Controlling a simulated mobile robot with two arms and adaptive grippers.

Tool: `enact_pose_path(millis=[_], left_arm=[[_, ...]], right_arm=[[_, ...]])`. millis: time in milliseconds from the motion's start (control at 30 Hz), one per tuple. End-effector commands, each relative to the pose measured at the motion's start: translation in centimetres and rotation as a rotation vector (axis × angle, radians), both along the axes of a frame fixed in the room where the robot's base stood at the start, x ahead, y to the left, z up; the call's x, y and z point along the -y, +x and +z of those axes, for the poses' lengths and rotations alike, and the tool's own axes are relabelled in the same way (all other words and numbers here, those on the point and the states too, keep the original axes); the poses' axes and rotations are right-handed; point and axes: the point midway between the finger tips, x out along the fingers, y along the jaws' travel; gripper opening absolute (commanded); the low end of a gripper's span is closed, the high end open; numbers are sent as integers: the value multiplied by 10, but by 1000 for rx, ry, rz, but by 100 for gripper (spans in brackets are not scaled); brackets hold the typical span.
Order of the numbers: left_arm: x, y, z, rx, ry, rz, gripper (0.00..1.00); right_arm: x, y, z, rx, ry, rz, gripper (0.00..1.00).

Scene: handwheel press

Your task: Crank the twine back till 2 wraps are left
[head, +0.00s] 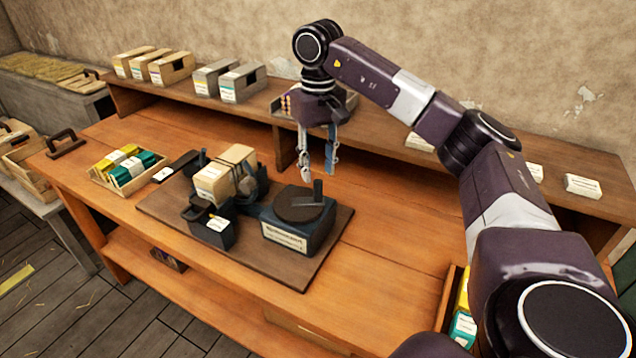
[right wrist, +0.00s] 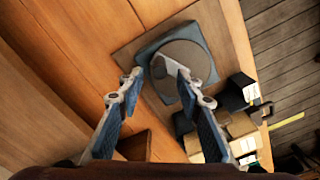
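The handwheel (head: 299,203) is a dark round disc with an upright handle (head: 318,190) near its rim. It sits on a blue-grey housing (head: 285,237) with a white label. In the right wrist view the disc (right wrist: 182,62) lies beyond my fingertips. My right gripper (head: 317,170) is open and points down, above and behind the wheel. It also shows in the right wrist view (right wrist: 158,77), fingers apart, with nothing held. I cannot make out the twine or count wraps. My left gripper is out of view.
The press stands on a dark board (head: 320,262) on the wooden bench. A tray of coloured packets (head: 126,168) is to the left. A raised shelf (head: 385,150) with several boxes runs along the back. Bare bench lies right of the board.

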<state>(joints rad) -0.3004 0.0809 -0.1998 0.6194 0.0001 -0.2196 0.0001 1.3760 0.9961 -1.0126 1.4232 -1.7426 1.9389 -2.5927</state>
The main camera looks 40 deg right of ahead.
Motion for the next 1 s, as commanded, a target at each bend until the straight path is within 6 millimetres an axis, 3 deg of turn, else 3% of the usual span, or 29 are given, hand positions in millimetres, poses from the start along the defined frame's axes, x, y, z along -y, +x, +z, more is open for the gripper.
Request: enact_pose_path(millis=[133, 300, 1000], left_arm=[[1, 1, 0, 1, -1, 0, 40], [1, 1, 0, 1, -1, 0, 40], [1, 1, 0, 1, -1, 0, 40]], right_arm=[[0, 1, 37, 5, 1, 0, 33], [0, 0, 49, 3, -2, 0, 33], [0, 0, 55, 0, 0, 0, 33]])
